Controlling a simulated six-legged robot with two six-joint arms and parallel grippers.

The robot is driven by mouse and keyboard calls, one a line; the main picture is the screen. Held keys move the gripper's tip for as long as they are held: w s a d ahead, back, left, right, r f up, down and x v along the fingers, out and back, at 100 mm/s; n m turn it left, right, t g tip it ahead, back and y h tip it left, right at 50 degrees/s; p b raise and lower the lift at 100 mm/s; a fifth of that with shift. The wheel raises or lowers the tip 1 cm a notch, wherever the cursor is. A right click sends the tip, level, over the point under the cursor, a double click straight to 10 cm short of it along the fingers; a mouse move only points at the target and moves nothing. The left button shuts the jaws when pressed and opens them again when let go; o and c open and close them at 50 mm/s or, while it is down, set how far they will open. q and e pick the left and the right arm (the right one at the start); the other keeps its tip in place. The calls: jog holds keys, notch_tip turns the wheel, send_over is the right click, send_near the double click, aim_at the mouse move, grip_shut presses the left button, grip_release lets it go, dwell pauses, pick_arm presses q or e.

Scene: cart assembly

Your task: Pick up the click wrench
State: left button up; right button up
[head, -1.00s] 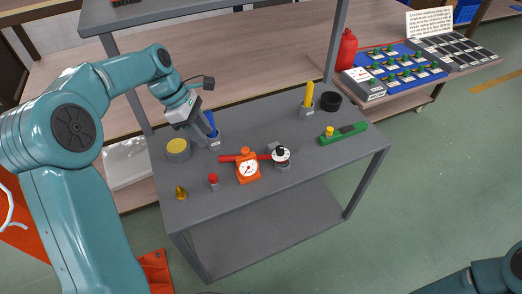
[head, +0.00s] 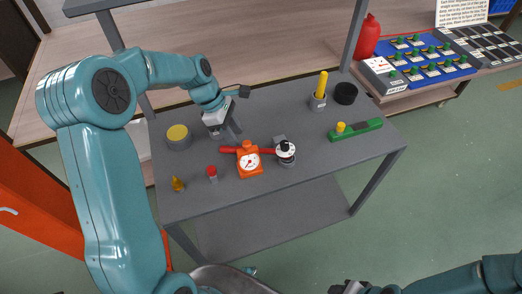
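A red-handled tool (head: 232,150) lies crosswise on the grey table, partly behind an orange gauge (head: 249,163). It is the thing most like a click wrench, but I cannot be sure. Its right end meets a black-and-white round piece (head: 285,150) over a grey stand. My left gripper (head: 230,134) points down at the back left of the table, behind and left of the red handle and apart from it. It covers the spot of a blue tool in a grey holder. Its finger gap is unclear. My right gripper (head: 350,288) shows only partly at the bottom edge.
On the table are a yellow-topped can (head: 178,137), a brass cone (head: 177,184), a red-capped piece (head: 212,173), a yellow-handled tool in a holder (head: 320,92), a black ring (head: 346,93) and a green bar (head: 365,129). The table's (head: 320,160) front right is clear.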

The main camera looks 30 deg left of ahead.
pick_arm(q)
jog(key=shift+s+d+f, duration=0.1)
jog(key=shift+d+f, duration=0.05)
jog(key=shift+f, duration=0.45)
jog(key=x, duration=0.5)
jog(key=shift+d+r, duration=0.1)
jog(key=shift+c, duration=0.3)
jog(key=shift+r, duration=0.1)
grip_shut()
